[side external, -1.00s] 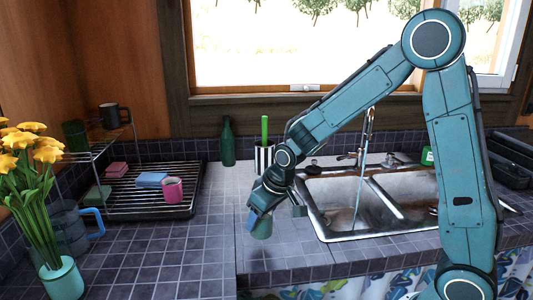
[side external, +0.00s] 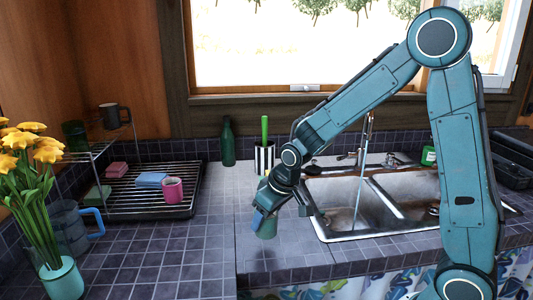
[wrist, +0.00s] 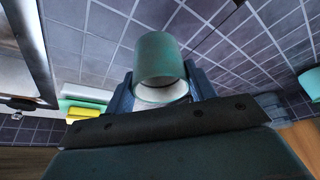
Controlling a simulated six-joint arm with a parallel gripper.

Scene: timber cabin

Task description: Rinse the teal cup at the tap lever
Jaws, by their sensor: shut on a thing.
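The teal cup (side external: 268,227) is in my gripper (side external: 262,216), held above the tiled counter just left of the sink. In the wrist view the cup (wrist: 158,58) sits between the two blue fingers (wrist: 160,88), and its pale inside shows at the end toward the camera. My gripper is shut on it. The tap (side external: 367,135) stands behind the sink (side external: 322,225), to the right of the cup, and a thin stream of water (side external: 361,195) falls from it into the left basin. The tap lever (side external: 346,156) appears small at the tap's base; its exact position is hard to tell.
A dish rack (side external: 130,205) with a pink mug (side external: 172,189) and sponges stands at left. A green bottle (side external: 228,142) and a striped holder (side external: 264,160) stand at the back. A flower vase (side external: 62,280) is at front left.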

